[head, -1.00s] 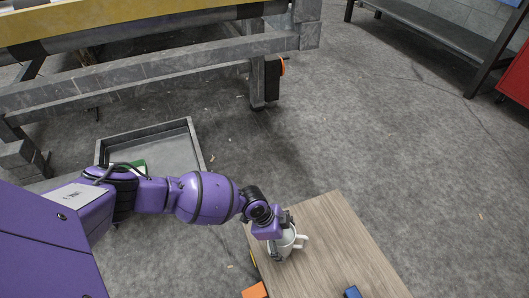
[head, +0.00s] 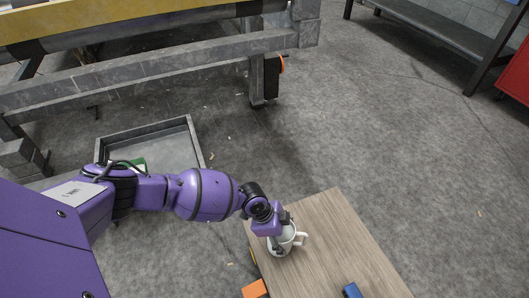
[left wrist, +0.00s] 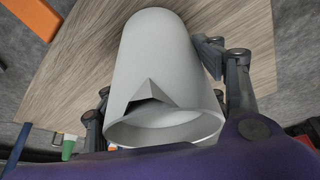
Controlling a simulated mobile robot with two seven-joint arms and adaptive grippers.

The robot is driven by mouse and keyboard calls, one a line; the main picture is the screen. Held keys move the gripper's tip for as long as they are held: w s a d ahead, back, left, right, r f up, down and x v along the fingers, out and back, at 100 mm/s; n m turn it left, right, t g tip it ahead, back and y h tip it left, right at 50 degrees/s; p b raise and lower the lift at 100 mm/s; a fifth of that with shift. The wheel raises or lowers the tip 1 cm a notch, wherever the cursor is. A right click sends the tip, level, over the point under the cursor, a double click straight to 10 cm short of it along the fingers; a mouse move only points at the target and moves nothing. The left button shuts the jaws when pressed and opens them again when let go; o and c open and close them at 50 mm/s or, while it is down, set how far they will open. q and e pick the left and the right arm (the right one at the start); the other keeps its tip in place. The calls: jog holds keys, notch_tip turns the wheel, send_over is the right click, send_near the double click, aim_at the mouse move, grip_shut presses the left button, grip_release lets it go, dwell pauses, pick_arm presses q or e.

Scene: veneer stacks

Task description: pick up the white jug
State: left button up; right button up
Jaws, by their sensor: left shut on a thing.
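The white jug (head: 286,246) is at the left part of the wooden tabletop, its handle pointing right in the head view. My left gripper (head: 276,238) is over it from the upper left and shut on it. In the left wrist view the jug (left wrist: 160,65) fills the middle, its rim and pointed spout towards the camera. The fingers of the left gripper (left wrist: 166,95) lie on either side of its body. Its base is hidden by its body, and I cannot tell whether it touches the table. My right gripper is not in view.
The wooden tabletop (head: 340,240) is clear right of the jug. An orange block (head: 255,289) and a blue block (head: 352,291) are near the bottom edge. A grey tray (head: 178,150) lies on the floor at left. A large grey workbench frame (head: 150,78) stands behind.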

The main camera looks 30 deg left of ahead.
pick_arm(q)
jog(key=shift+w+d+r+p, duration=0.15)
jog(key=shift+r+p, duration=0.15)
jog(key=shift+r, duration=0.5)
jog(key=shift+w+a+r+p, duration=0.15)
jog(key=shift+r+p, duration=0.15)
jog(key=shift+r, duration=0.45)
jog(key=s+d+r+p, duration=0.5)
jog(key=s+r+p, duration=0.2)
jog(key=s, duration=0.6)
notch_tip(320, 180, up, 2)
jog(key=shift+s+d+r, duration=0.15)
jog(key=shift+r, duration=0.05)
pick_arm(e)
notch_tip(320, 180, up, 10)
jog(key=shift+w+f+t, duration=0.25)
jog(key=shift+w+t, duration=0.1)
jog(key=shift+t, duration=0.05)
pick_arm(q)
jog(key=shift+p, duration=0.3)
jog(key=shift+r, duration=0.1)
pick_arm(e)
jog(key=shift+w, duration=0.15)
